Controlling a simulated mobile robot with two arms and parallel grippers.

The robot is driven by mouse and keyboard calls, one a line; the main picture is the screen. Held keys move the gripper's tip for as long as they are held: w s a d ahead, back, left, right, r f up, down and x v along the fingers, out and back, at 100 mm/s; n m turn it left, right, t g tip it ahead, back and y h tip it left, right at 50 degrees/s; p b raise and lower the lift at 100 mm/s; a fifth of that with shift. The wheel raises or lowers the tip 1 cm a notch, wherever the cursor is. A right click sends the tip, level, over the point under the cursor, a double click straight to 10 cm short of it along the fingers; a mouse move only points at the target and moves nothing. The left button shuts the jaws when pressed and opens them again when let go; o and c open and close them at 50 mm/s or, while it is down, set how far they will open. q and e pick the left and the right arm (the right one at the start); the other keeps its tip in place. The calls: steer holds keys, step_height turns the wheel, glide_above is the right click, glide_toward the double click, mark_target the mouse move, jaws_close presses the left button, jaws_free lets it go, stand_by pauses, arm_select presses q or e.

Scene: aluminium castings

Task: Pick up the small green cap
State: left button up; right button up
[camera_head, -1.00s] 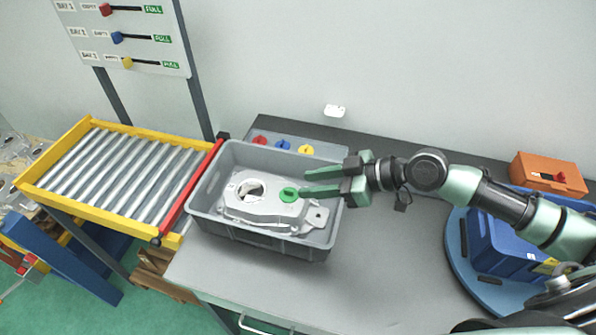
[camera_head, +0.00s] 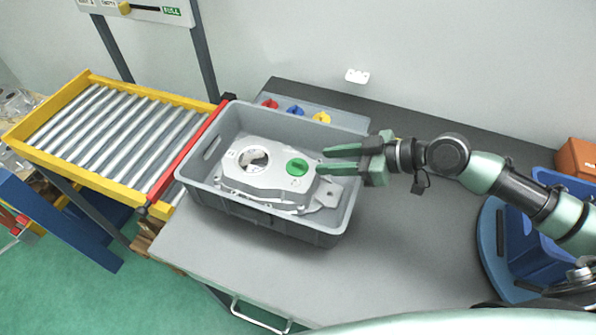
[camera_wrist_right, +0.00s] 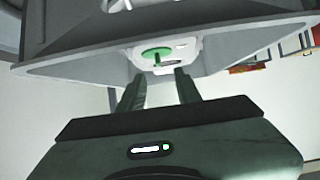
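The small green cap (camera_head: 297,167) sits on the right part of a silver aluminium casting (camera_head: 262,180), inside a grey crate (camera_head: 270,222). The cap also shows in the right wrist view (camera_wrist_right: 157,54), beyond the fingertips, with a raised grip rib. My right gripper (camera_head: 324,161) is open, its two green fingers pointing left at the cap from the crate's right side. The fingers (camera_wrist_right: 160,80) are apart with nothing between them in the right wrist view. A small gap appears between fingertips and cap. My left gripper is not in view.
A roller conveyor (camera_head: 110,135) with yellow rails and a red end bar adjoins the crate's left side. Red, blue and yellow knobs (camera_head: 295,111) sit on a grey panel behind the crate. A blue bin (camera_head: 535,245) stands at the right. The grey table front is clear.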

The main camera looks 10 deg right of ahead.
mark_target(298, 161)
steer(key=p+x, duration=0.3)
steer(key=x, duration=0.4)
steer(key=shift+w+r+p, duration=0.15)
steer(key=shift+w+p, duration=0.1)
steer(key=shift+p, duration=0.1)
steer(key=shift+a+f, duration=0.2)
jaws_close()
